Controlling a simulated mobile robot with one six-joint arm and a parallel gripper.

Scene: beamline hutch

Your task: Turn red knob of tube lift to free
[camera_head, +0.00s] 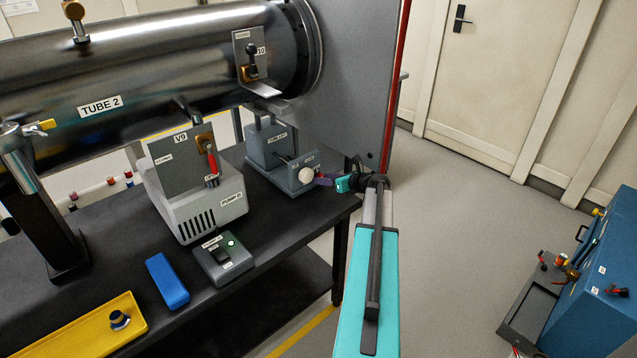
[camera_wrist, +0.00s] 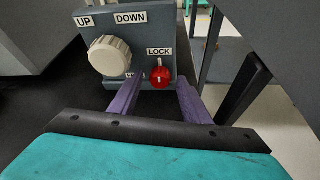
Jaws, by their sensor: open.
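The tube lift (camera_head: 272,147) is a grey unit on the black bench under the tube; its sloped front panel fills the upper wrist view (camera_wrist: 84,80). The panel carries a large white knob (camera_wrist: 110,56) below UP and DOWN labels, and a small red knob (camera_wrist: 160,76) below the LOCK label (camera_wrist: 160,51). The red knob's white mark points up toward LOCK. My gripper (camera_wrist: 160,88) is open, with a purple finger on either side of the red knob; contact cannot be told. In the head view my gripper (camera_head: 323,180) hides most of the red knob.
A valve stand labelled V9 (camera_head: 178,160), a switch box with a green light (camera_head: 222,262), a blue block (camera_head: 167,281) and a yellow tray (camera_head: 82,330) are on the bench (camera_head: 270,250). Open floor (camera_head: 450,230) lies right of the bench. A blue cabinet (camera_head: 607,270) stands far right.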

